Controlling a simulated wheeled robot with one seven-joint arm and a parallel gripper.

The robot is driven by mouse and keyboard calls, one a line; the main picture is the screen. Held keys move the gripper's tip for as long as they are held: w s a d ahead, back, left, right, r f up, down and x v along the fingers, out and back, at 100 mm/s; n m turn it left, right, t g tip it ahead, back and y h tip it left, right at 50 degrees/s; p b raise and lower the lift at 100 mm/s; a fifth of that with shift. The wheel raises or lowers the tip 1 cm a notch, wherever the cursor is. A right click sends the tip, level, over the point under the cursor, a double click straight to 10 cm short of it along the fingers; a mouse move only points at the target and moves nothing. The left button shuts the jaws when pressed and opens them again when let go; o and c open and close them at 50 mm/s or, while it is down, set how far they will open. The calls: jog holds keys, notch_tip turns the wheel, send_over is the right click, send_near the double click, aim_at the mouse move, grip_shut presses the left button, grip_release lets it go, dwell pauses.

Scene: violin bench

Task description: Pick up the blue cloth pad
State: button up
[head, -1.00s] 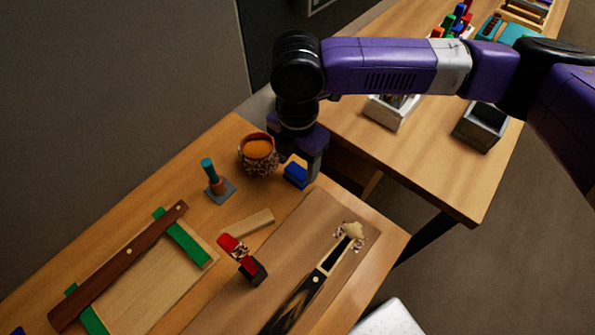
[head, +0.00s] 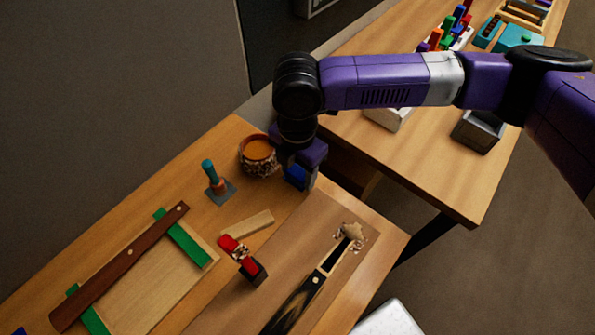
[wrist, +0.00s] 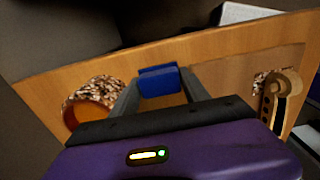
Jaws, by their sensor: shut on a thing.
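The blue cloth pad (wrist: 160,82) is a small block between the two fingers of my gripper (wrist: 158,90) in the wrist view. The fingers are shut on it from both sides. In the head view the pad (head: 296,175) shows partly, below my gripper (head: 300,180), whose fingers are largely hidden there. The pad is at the far end of the bench, just right of the patterned pot. I cannot tell whether it still touches the bench top.
The patterned pot (head: 258,156) with orange contents stands close to the left of my gripper. A teal-handled tool on a grey base (head: 215,185), a pale wood strip (head: 247,223) and a violin neck (head: 306,290) lie nearer. A second table (head: 430,170) is behind right.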

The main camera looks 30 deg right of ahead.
aim_at(297, 171)
notch_tip(297, 171, up, 20)
dwell(0.5)
